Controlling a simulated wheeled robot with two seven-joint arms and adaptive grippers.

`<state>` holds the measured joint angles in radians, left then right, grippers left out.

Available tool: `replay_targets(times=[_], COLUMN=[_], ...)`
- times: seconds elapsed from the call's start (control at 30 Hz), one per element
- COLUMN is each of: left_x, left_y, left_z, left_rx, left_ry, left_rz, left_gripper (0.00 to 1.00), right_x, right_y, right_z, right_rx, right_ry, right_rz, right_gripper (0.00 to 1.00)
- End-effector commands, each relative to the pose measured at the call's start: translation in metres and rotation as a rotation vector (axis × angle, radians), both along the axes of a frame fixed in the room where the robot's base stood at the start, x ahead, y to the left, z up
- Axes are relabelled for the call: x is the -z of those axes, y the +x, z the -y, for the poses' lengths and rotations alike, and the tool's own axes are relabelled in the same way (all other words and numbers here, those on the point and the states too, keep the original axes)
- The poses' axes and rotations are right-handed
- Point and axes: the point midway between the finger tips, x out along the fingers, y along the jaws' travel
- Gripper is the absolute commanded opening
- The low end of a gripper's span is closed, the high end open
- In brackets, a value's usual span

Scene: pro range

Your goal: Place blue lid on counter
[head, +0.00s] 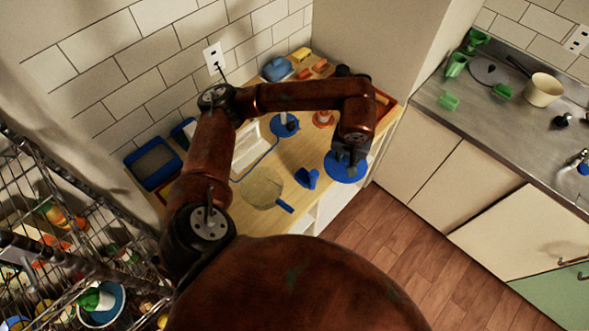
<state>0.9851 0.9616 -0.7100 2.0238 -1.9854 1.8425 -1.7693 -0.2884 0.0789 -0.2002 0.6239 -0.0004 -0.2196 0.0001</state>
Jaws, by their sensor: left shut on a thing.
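A round blue lid (340,174) is in the head view, right of centre, near the front right edge of the wooden counter (318,157). My left gripper (348,158) points down over the lid and is shut on it, hiding part of its top. I cannot tell whether the lid touches the wood or hangs just above it. A steel counter (433,117) with a sink area stands to the right. My right gripper is not in view.
A pan with a blue handle (264,194), a small blue object (307,179), a white tray (254,146) and another blue round thing (284,126) are on the wood. A wire rack (70,240) stands left. Green items and a beige pot (540,90) sit on the steel.

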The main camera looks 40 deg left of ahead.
Motion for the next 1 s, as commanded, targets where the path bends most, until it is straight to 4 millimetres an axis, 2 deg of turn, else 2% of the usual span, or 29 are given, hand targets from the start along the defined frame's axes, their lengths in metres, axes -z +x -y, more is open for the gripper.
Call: replay_targets(times=[0.1, 0.23, 0.33, 0.5, 0.7, 0.83, 1.0], left_x=[0.012, 0.025, 0.036, 0.067, 0.083, 0.093, 0.117], left_y=[0.005, 0.012, 0.017, 0.022, 0.026, 0.028, 0.028], left_z=[-0.027, -0.058, -0.080, -0.103, -0.115, -0.123, -0.122], left_rx=[-0.007, -0.007, -0.006, -0.006, -0.001, -0.004, -0.001], left_ry=[0.003, 0.003, 0.002, 0.001, 0.001, 0.001, -0.002], left_rz=[-0.005, -0.004, -0.005, -0.005, -0.001, -0.003, -0.002], left_gripper=[0.00, 0.00, 0.00, 0.00, 0.00, 0.00, 0.00], right_x=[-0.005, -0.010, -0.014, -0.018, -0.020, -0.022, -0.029], right_y=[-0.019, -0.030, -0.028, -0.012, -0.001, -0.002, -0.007], right_z=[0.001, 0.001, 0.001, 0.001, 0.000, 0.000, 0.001], right_rx=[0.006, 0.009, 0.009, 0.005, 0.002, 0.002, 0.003], right_ry=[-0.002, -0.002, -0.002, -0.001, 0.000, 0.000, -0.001], right_rz=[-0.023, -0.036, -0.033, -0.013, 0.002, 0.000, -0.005], right_gripper=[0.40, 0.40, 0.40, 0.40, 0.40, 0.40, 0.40])
